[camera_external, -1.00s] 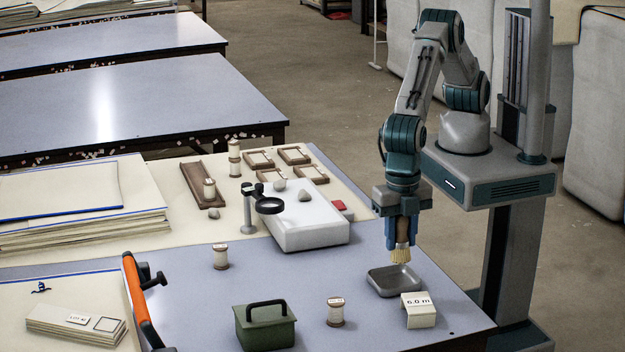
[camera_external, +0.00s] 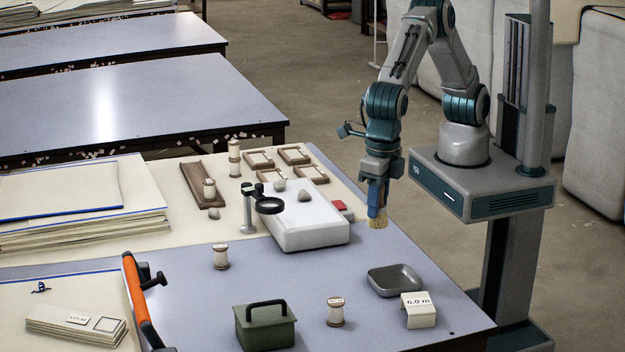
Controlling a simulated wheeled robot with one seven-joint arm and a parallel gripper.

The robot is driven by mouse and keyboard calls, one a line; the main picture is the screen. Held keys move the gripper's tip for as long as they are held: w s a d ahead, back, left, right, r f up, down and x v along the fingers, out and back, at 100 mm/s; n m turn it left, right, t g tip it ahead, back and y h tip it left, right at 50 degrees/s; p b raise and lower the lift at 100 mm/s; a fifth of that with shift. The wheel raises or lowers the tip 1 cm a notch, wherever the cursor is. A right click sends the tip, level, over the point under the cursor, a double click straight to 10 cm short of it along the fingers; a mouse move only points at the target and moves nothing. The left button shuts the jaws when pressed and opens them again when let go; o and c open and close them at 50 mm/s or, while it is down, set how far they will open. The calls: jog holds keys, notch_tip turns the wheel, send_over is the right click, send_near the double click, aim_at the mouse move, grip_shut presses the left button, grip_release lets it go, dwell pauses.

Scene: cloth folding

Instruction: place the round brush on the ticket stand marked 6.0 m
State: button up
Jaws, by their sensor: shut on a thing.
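The brush hangs in the air near the right edge of the table, beside the white box and behind the grey metal tray. The ticket stand marked 6.0 m (camera_external: 420,315) is a small white folded card at the front right of the table. It stands just in front of the tray, and the brush is apart from it.
The shallow grey tray (camera_external: 396,280) is empty. A thread spool (camera_external: 335,312) and a green box with a black handle (camera_external: 265,327) stand left of the stand. A white box (camera_external: 305,222) and a magnifier on a stand (camera_external: 268,205) are farther back. The table's middle front is mostly clear.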

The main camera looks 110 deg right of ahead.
jog(key=n, duration=0.3)
jog(key=shift+f+n+b, duration=0.1)
jog(key=shift+n+b, duration=0.2)
jog(key=shift+b, duration=0.05)
jog(key=n, duration=0.4)
jog(key=shift+s+a+t+b, duration=0.1)
jog(key=shift+t+b, duration=0.3)
jog(key=shift+n+y, duration=0.3)
jog(key=shift+n, duration=0.3)
jog(key=shift+s+a, duration=0.1)
jog(key=shift+a, duration=0.1)
jog(key=p, duration=0.1)
send_over(416, 302)
jog(key=f, duration=0.6)
jog(key=shift+s+a+f, duration=0.1)
jog(key=shift+s+f, duration=0.15)
jog(key=shift+f, duration=0.05)
jog(key=shift+f+p, duration=0.3)
jog(key=shift+f, duration=1.7)
jog(key=shift+f, duration=0.1)
jog(key=o, duration=1)
jog(key=shift+f, duration=0.1)
jog(key=shift+o, duration=0.2)
